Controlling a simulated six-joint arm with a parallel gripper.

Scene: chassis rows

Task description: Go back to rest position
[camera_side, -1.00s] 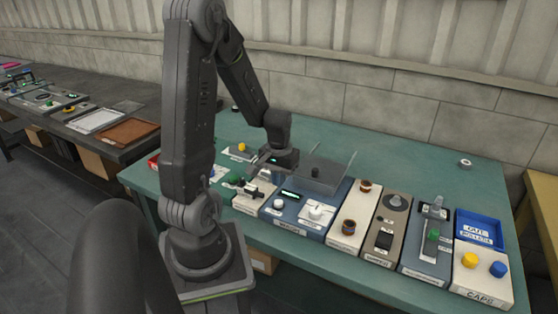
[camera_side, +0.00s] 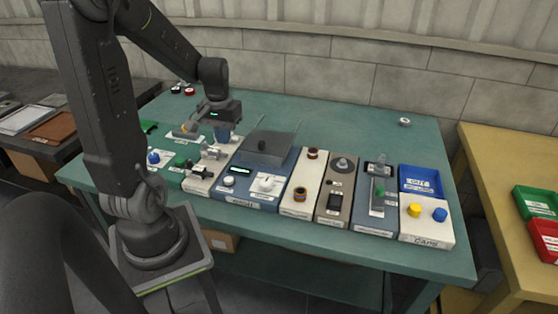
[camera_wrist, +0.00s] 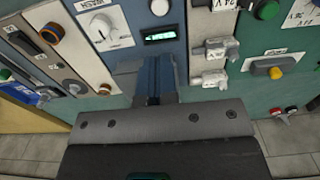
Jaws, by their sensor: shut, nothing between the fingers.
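In the wrist view my gripper (camera_wrist: 154,62) points at the blue chassis (camera_wrist: 112,8), with a small lit display (camera_wrist: 160,36) just beyond the fingertips. The fingers look apart from the chassis, though the exact gap is hard to tell.
A white chassis with grey clamps (camera_side: 212,166) is below the gripper. Rightward stand a chassis with brown round parts (camera_side: 300,192), a grey-brown one (camera_side: 338,190) and a blue bin (camera_side: 420,180). Red and black parts (camera_side: 184,90) lie at the back left. The bench's back middle is clear.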

